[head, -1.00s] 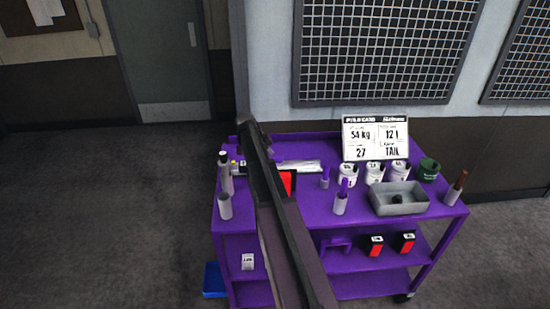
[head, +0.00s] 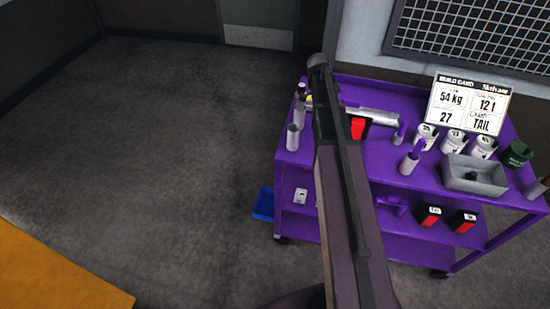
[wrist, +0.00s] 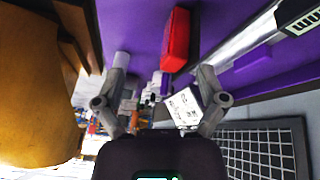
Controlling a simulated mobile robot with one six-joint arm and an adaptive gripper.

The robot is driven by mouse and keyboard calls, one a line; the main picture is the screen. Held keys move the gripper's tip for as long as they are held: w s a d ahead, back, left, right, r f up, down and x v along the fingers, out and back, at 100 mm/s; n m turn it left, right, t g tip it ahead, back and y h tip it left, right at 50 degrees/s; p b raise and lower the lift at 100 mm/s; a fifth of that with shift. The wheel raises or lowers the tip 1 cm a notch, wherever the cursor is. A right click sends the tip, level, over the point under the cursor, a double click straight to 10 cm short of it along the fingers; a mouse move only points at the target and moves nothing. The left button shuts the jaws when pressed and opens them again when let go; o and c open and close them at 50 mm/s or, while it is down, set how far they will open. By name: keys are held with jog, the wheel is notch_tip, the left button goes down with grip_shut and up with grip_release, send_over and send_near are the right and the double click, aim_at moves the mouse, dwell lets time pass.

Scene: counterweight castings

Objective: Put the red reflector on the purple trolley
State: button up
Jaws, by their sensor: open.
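The purple trolley (head: 385,165) stands right of centre in the head view, and its top also shows in the wrist view (wrist: 135,25). A red reflector (head: 358,128) with a dark edge is on the trolley's top, partly hidden by my arm. In the wrist view a red block (wrist: 176,42), seemingly this reflector, shows beyond the fingers. My gripper (wrist: 163,68) is open, with nothing visible held between its fingers. In the head view I cannot make out the gripper.
White pots (head: 453,141), a grey tray (head: 474,176) and a build card (head: 470,103) crowd the trolley's top. Two black-and-red boxes (head: 430,215) (head: 462,221) are on its lower shelf. A blue bin (head: 264,204) is at its left. An orange surface (head: 50,270) lies lower left; floor between is clear.

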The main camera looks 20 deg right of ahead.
jog(key=s+a+n+t+y, duration=0.1)
jog(key=s+a+n, duration=0.4)
jog(key=a, duration=0.4)
jog(key=s+a+f+n+y, duration=0.1)
jog(key=s+a+n, duration=0.4)
jog(key=a+n, duration=0.3)
jog(key=s+a+n+t+y, duration=0.1)
jog(key=s+a+n+y, duration=0.1)
jog(key=s+a+n, duration=0.4)
jog(key=a+n, duration=0.1)
jog(key=a, duration=0.4)
jog(key=shift+f+t, duration=0.3)
jog(key=shift+f, duration=0.05)
jog(key=shift+a, duration=0.1)
notch_tip(320, 180, down, 3)
jog(key=b, duration=0.2)
jog(key=shift+r+b, duration=0.15)
jog(key=shift+b, duration=0.2)
jog(key=c, duration=0.5)
